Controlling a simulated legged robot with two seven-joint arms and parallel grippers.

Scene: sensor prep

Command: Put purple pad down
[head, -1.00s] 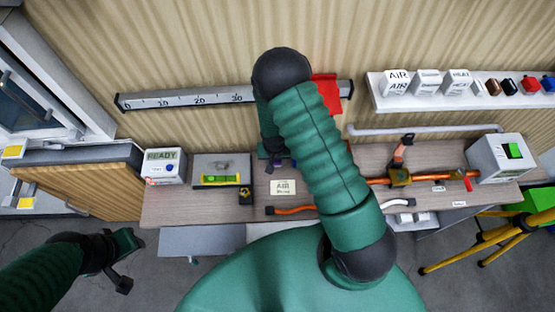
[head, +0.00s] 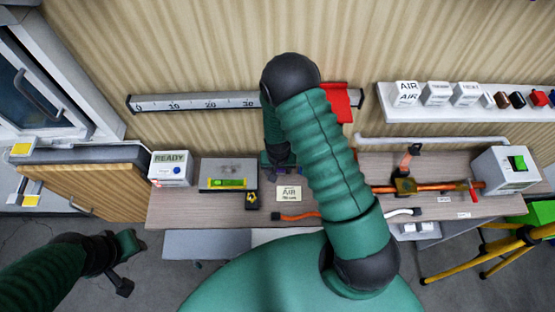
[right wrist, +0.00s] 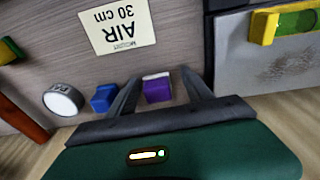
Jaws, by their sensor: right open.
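The purple pad (right wrist: 158,90), a small block with a pale upper edge, shows between the two fingers of my right gripper (right wrist: 160,92) in the right wrist view. The fingers are apart, with a visible gap at the pad's left side. The pad appears to rest on the wooden bench top (right wrist: 185,30); I cannot tell whether a finger touches it. In the head view my right gripper (head: 279,168) is low over the bench, partly hidden by my arm. My left gripper (head: 122,266) hangs at the lower left, away from the bench; its jaws are unclear.
A blue block (right wrist: 104,98) and a white round piece (right wrist: 63,99) sit left of the pad. An AIR 30 cm card (right wrist: 117,25) lies beyond it. A green level (head: 228,183), READY box (head: 171,168) and orange pipe (head: 440,189) occupy the bench. A ruler (head: 190,103) is on the wall.

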